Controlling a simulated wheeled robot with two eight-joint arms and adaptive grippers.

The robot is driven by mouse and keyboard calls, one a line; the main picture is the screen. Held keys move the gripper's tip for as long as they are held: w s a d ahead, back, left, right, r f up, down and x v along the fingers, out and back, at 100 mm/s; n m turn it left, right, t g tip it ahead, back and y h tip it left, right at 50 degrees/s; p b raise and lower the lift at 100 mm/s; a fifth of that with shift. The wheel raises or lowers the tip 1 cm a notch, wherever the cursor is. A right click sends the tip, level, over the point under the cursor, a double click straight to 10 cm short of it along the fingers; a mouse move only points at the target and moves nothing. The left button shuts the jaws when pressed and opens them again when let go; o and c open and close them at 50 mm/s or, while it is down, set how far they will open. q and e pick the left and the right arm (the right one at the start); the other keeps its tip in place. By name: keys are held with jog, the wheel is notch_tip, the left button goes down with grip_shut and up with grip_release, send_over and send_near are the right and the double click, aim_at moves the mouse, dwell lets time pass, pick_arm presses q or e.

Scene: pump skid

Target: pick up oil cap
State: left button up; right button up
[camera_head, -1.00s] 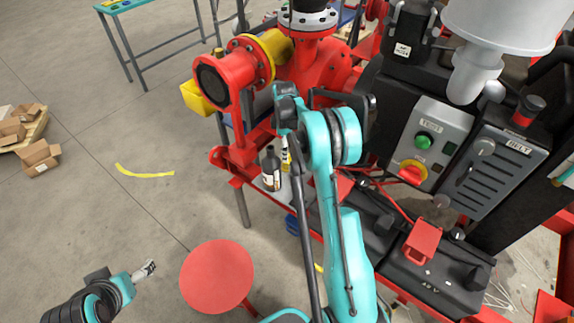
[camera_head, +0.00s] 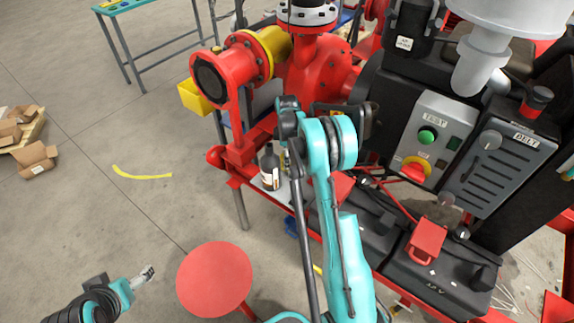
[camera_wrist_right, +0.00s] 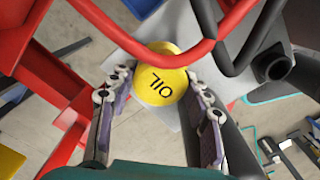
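The oil cap (camera_wrist_right: 160,82) is a round yellow cap with black "OIL" lettering, seen in the right wrist view. My right gripper (camera_wrist_right: 158,78) is open, with one finger on each side of the cap. The fingertips are close to its edges; I cannot tell whether they touch it. In the head view my right arm hides the cap and the right gripper's fingers. My left gripper (camera_head: 148,273) is low at the left, away from the skid; its finger gap is too small to read.
A dark bottle (camera_head: 270,168) stands on the skid beside my right arm. A red round stool (camera_head: 214,278) stands in front.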

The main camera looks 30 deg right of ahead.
dwell(0.3)
notch_tip(320, 180, up, 4)
jog(key=shift+r+p, duration=0.1)
jog(key=shift+p, duration=1)
jog(key=s+d+r+p, duration=0.1)
jog(key=s+r, duration=0.1)
jog(key=s, duration=0.1)
jog(key=s+d+r+p, duration=0.1)
jog(key=s+d+r, duration=0.1)
jog(key=s, duration=0.2)
jog(key=s+d+r+p, duration=0.1)
jog(key=s+d+r, duration=0.1)
jog(key=s, duration=0.1)
jog(key=shift+s+d+r+p, duration=0.2)
jog(key=shift+r+p, duration=0.1)
jog(key=shift+r, duration=0.1)
